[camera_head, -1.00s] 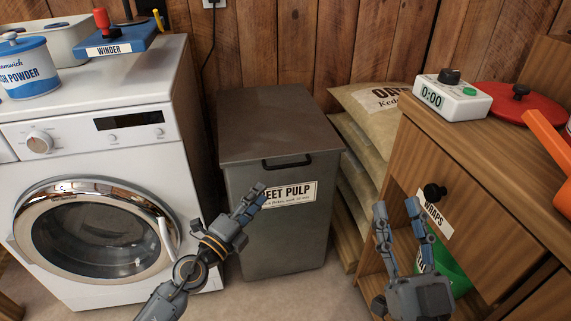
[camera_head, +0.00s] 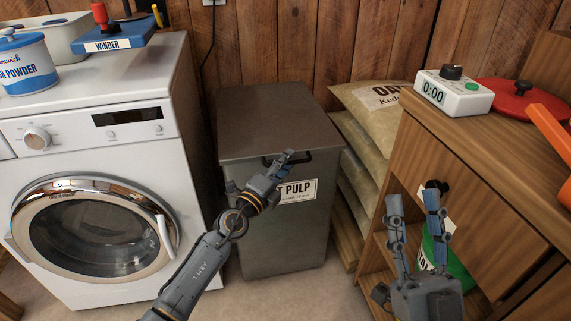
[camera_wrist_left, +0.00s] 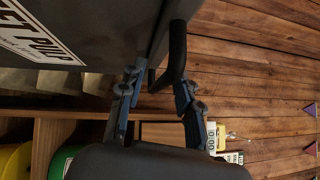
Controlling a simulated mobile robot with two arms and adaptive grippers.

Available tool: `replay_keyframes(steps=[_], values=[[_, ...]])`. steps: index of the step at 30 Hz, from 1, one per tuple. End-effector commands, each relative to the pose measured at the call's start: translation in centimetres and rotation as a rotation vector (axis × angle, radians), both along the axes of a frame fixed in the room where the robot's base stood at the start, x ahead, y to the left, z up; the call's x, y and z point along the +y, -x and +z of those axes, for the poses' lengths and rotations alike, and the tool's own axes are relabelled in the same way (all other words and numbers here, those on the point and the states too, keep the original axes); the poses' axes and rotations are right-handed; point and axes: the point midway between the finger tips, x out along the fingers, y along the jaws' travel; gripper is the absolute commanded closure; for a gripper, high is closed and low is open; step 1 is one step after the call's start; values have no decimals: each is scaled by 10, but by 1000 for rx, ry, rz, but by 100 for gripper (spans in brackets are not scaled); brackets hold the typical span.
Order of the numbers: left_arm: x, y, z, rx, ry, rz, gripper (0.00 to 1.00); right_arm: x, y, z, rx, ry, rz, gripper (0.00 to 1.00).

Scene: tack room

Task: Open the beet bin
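The beet bin (camera_head: 285,235) is a grey bin with a flat brown lid (camera_head: 275,120), which lies shut. A black bar handle (camera_head: 325,158) sits at the lid's front edge. The "BEET PULP" label (camera_head: 300,190) is partly hidden by my left gripper (camera_head: 268,172). In the left wrist view the fingers of my left gripper (camera_wrist_left: 158,88) are apart, with the handle (camera_wrist_left: 177,55) near and partly between the tips; I cannot tell whether they touch it. My right gripper (camera_head: 414,196) is open and empty in front of the wooden cabinet.
A white washing machine (camera_head: 90,140) stands left of the bin. Stacked feed sacks (camera_head: 365,130) lie to its right. The wooden cabinet (camera_head: 475,210) carries a timer (camera_head: 450,95) and a red lid (camera_head: 520,97). A plank wall is behind; the space above the bin is clear.

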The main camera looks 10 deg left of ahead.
Motion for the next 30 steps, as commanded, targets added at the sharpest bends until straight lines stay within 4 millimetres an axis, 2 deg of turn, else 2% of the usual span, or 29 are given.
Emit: replay_keyframes(steps=[2,3,7,8,21,26,30], values=[[0,0,0,0,0,0,66,0,0,0,0,0,0,60],[0,0,0,0,0,0,70,0,0,0,0,0,0,60],[0,0,0,0,0,0,97,0,0,0,1,0,0,60],[0,0,0,0,0,0,100,0,0,0,1,0,0,60],[2,0,2,2,0,1,100,1,-4,-1,23,7,-1,60],[5,0,8,8,1,1,100,2,-19,-17,144,41,-7,60],[9,-1,15,19,4,3,100,3,-36,-40,309,89,-16,60]])
